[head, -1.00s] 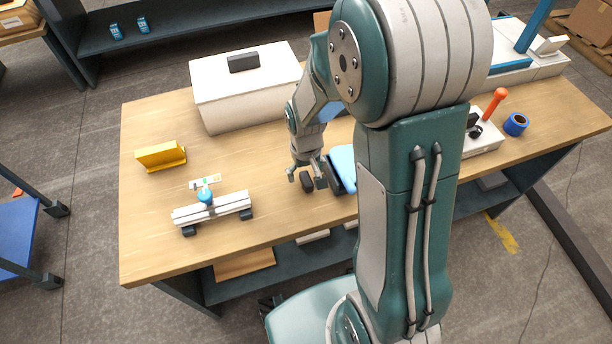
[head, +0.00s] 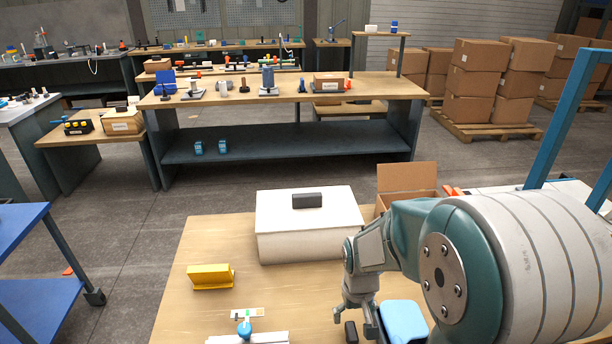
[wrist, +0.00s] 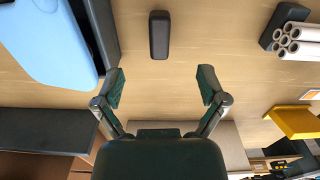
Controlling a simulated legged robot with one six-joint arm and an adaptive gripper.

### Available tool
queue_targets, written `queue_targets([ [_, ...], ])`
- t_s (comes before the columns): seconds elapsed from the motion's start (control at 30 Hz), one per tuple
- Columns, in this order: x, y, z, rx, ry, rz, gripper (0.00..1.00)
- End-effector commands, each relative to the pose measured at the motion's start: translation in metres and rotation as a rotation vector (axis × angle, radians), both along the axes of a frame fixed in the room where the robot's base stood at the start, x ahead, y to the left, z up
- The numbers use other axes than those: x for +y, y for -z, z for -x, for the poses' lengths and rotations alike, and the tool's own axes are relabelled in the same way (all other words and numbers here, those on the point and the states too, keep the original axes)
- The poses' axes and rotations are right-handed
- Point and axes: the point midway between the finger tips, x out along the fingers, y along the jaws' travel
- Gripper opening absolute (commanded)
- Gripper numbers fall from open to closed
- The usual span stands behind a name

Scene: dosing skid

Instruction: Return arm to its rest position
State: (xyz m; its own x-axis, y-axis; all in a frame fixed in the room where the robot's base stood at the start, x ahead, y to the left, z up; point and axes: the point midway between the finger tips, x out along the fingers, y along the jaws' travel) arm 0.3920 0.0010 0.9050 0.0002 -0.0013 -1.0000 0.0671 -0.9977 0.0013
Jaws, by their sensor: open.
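My gripper (wrist: 161,90) is open and empty in the wrist view, its two fingers spread apart over the wooden table. In the head view my gripper (head: 356,314) hangs above the near table, its fingertips partly hidden or cut off low in the picture. A small dark block (wrist: 159,36) lies on the table beyond the fingertips in the wrist view, not between them. It also shows in the head view (head: 351,332) just below my gripper. My arm fills the lower right of the head view.
A white lidded box (head: 310,225) stands behind my gripper. A light-blue pad (head: 404,321) lies close to its right. A yellow bracket (head: 211,277) and a white piece with a blue knob (head: 244,330) are at left. An open carton (head: 407,185) stands behind. Bare wood (head: 300,300) lies between.

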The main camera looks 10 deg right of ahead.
Motion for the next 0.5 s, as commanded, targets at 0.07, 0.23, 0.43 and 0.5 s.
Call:
queue_targets([
  [0.07, 0.0, -0.01, 0.002, -0.019, 0.002, 0.0, 0.91],
  [0.23, 0.0, -0.057, 0.015, -0.102, 0.013, -0.001, 0.91],
  [0.43, 0.0, -0.11, 0.042, -0.21, 0.027, -0.003, 0.91],
  [0.5, 0.0, -0.127, 0.053, -0.249, 0.033, -0.005, 0.91],
])
